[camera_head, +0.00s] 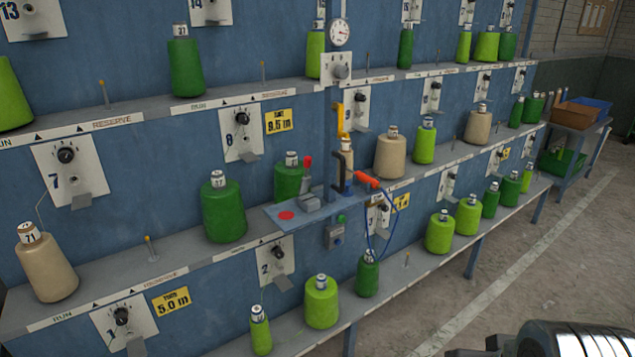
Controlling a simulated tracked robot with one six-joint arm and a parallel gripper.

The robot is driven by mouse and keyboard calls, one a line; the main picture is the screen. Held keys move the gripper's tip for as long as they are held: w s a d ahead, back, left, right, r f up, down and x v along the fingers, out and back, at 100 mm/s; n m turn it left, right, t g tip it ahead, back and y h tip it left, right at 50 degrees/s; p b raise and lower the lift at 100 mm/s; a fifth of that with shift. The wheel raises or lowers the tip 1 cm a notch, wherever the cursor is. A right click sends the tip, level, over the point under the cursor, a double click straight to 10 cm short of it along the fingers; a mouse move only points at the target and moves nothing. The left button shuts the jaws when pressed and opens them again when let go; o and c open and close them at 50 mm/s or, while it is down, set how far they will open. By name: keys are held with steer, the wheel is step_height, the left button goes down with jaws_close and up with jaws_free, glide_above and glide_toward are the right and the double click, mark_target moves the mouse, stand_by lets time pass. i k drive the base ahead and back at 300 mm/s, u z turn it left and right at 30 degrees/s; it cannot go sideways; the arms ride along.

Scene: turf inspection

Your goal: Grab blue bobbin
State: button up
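No bobbin that is plainly blue shows in the head view. The bobbins on the blue rack (130,215) are dark green, lime green and tan. A large dark green bobbin (223,210) stands on the middle shelf, and a tan bobbin (390,155) stands farther right. A lime bobbin (321,302) and a dark green bobbin (367,277) stand on the lower shelf. A tan bobbin (47,268) stands at the far left with a thread rising from it. My gripper's fingers are not in view; only a dark, shiny metal part shows at the bottom right corner.
A small blue shelf (270,213) with a red button juts out from the rack, with a red-ended hose (368,180) beside it. Upright pegs stand between bobbins. A side table (575,128) holds brown and blue bins. The floor (520,260) at right is clear.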

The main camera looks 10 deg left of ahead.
mark_target(348, 184)
steer(key=u, duration=0.35)
steer(key=i, duration=0.75)
steer(key=u, duration=0.75)
steer(key=i, duration=0.6)
steer(key=u, duration=0.35)
